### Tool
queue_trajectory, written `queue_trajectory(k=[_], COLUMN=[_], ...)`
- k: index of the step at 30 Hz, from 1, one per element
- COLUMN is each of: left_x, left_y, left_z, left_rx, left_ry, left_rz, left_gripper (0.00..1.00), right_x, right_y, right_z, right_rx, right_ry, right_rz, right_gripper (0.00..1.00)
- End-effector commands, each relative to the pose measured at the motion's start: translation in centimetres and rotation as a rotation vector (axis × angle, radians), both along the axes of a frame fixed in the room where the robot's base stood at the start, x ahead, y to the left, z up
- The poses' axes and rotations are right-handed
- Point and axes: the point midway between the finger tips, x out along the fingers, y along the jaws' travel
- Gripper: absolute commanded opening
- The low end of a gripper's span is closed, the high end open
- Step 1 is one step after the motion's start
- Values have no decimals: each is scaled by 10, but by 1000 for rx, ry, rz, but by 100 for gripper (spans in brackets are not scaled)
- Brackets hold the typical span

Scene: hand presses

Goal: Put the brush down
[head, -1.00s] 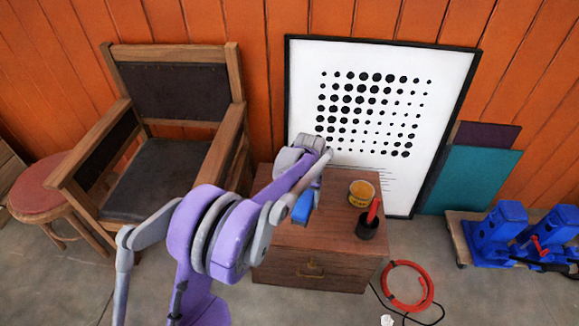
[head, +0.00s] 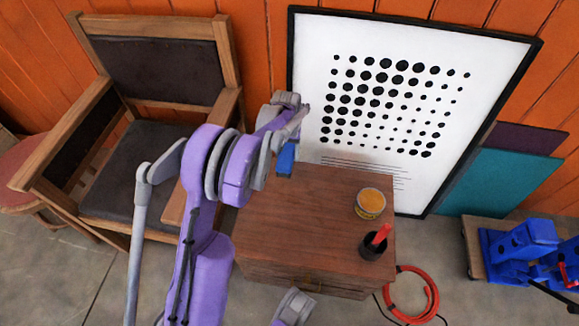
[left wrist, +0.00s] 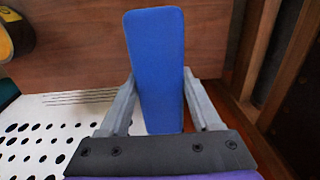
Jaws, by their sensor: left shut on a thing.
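The brush shows as a long blue block. In the head view the brush (head: 286,159) hangs below my left gripper (head: 289,143), over the back left part of the wooden cabinet top (head: 300,215). In the left wrist view the fingers of the left gripper (left wrist: 158,85) are shut on both sides of the brush (left wrist: 155,50), with the cabinet top (left wrist: 85,55) behind it. I cannot tell whether the brush touches the top. Its far end and any bristles do not show clearly.
A yellow tin (head: 370,204) and a black cup (head: 372,247) with a red-handled tool stand on the cabinet's right side. A framed dot print (head: 400,100) leans behind. A wooden armchair (head: 150,65) stands left. The cabinet top's middle and front left are clear.

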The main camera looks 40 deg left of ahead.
Motion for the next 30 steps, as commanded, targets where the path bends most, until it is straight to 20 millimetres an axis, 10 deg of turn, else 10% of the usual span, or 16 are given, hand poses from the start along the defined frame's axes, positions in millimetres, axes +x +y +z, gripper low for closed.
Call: queue_trajectory(k=[23, 30], left_x=[0, -1], left_y=[2, 2], left_z=[-99, -101], left_rx=[0, 0], left_ry=[0, 0], left_rz=[4, 5], left_gripper=[0, 0], right_x=[4, 4], right_y=[0, 0], right_z=[-30, -30], right_rx=[0, 0], right_ry=[7, 7], right_rz=[0, 0], right_gripper=[50, 50])
